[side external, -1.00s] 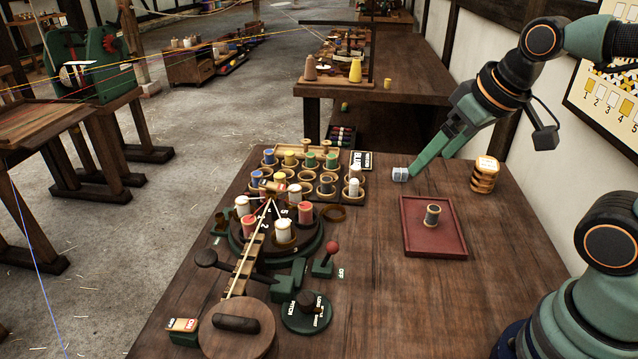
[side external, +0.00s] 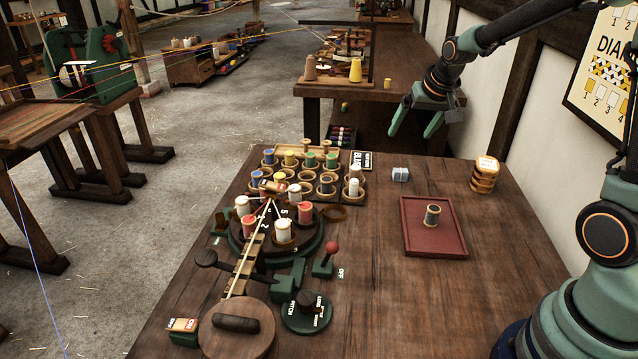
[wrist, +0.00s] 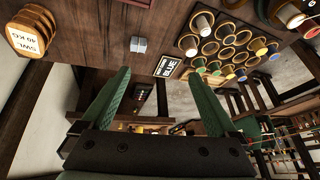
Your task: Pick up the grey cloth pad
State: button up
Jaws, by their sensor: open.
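The grey cloth pad (side external: 400,174) is a small pale grey block on the wooden bench, near its far edge. It also shows in the wrist view (wrist: 139,45), beyond my fingertips. My gripper (side external: 412,132) is open and empty, with its green fingers spread and pointing down. It appears above and beyond the pad in the side view, clear of it. In the wrist view both fingers of my gripper (wrist: 153,74) show, with nothing between them.
A red tray (side external: 407,246) holding a dark spool (side external: 432,215) lies nearer on the bench. A stack of wooden discs (side external: 484,176) stands right of the pad. A rack of spools (side external: 310,185) and a "BLUE" sign (wrist: 171,67) are at its left. Bench around the pad is clear.

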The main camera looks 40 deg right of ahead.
jog(key=m, duration=0.2)
send_near(401, 170)
jog(key=x, duration=0.3)
jog(key=shift+w+d+f, duration=0.15)
jog(key=shift+w+d, duration=0.1)
jog(key=shift+x, duration=2.6)
jog(key=shift+s+a, duration=0.1)
jog(key=c, duration=1.4)
